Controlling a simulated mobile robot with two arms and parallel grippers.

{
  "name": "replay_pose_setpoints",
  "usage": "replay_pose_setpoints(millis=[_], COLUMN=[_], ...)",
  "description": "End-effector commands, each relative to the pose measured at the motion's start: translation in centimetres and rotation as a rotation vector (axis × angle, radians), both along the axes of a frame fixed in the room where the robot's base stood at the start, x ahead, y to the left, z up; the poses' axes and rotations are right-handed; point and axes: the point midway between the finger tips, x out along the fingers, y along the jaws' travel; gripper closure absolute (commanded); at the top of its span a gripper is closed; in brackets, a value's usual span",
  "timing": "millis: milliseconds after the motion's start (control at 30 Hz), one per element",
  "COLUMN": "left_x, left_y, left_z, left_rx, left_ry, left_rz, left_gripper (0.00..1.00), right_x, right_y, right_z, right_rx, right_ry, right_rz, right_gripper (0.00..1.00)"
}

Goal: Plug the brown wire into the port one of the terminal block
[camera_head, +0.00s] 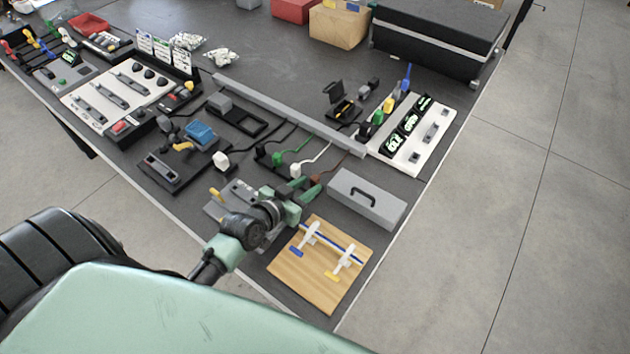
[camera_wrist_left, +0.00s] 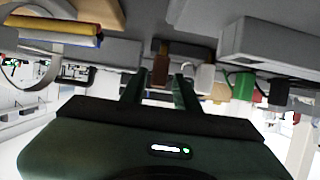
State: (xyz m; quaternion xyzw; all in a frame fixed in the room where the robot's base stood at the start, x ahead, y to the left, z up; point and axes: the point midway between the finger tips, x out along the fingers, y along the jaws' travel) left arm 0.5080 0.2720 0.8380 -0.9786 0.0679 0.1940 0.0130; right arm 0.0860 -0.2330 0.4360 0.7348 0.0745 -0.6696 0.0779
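The brown wire (camera_head: 318,178) runs along the table just beyond my left gripper, beside white and green wires. In the left wrist view its brown plug (camera_wrist_left: 160,68) lies between and just past the two green fingertips, with gaps visible on both sides. My left gripper (camera_head: 305,193) is open around it; it also shows in the left wrist view (camera_wrist_left: 159,82). I cannot tell for sure which thing is the terminal block; a grey device (camera_head: 217,208) is partly hidden under my left wrist. Port one cannot be made out. My right gripper is not in view.
A grey box with a handle (camera_head: 367,199) stands right of the left gripper. A wooden board (camera_head: 318,283) lies in front of it. White (camera_head: 296,171) and green (camera_head: 278,158) plugs lie close by. A grey rail (camera_head: 290,113) crosses behind the wires.

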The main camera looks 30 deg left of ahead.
Motion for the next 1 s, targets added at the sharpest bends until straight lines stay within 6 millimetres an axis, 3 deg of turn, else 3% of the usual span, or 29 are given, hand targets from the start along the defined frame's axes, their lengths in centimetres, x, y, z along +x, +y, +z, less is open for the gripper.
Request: replay_pose_setpoints(millis=[200, 500, 633, 1000], left_x=[3.0, 3.5, 3.4, 3.4], left_y=[-0.5, -0.5, -0.5, -0.5], left_z=[-0.8, -1.1, -1.1, -0.9], left_rx=[-0.001, 0.001, 0.001, 0.001], left_ry=[-0.001, -0.001, 0.000, -0.001], left_rz=[0.000, 0.000, 0.000, 0.000], left_gripper=[0.69, 0.69, 1.00, 1.00], right_x=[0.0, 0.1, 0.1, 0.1], right_y=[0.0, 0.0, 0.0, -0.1], right_z=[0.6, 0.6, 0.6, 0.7], right_rx=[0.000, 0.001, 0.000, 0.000], right_ry=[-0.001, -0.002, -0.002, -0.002], right_rz=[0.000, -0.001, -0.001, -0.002], right_gripper=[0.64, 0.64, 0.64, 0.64])
